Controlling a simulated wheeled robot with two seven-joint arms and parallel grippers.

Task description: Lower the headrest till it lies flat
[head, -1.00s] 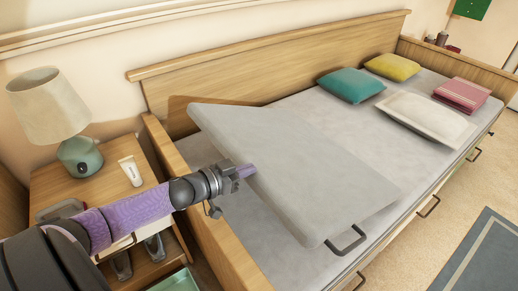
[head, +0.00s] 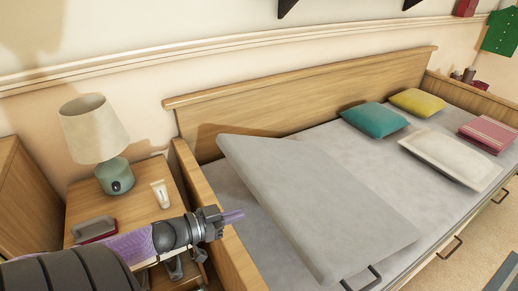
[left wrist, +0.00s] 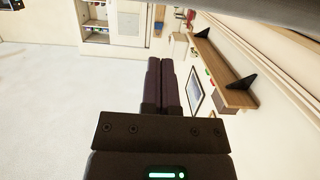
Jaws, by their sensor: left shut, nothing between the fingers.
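The headrest (head: 310,205) is a thick grey padded panel at the near-left end of the daybed, in the head view. It is tilted, with its left end raised above the grey mattress (head: 345,145). My left gripper (head: 235,216) is shut and empty, over the bed's wooden end rail, just left of the headrest's near edge in the picture. Whether it touches the headrest cannot be told. Its two dark fingers lie together in the left wrist view (left wrist: 161,85).
A wooden nightstand (head: 142,208) with a lamp (head: 97,140) and a white tube (head: 160,194) stands left of the bed. The bed's end rail (head: 210,205) rises between them. Several cushions, including a teal one (head: 374,121), lie at the far end.

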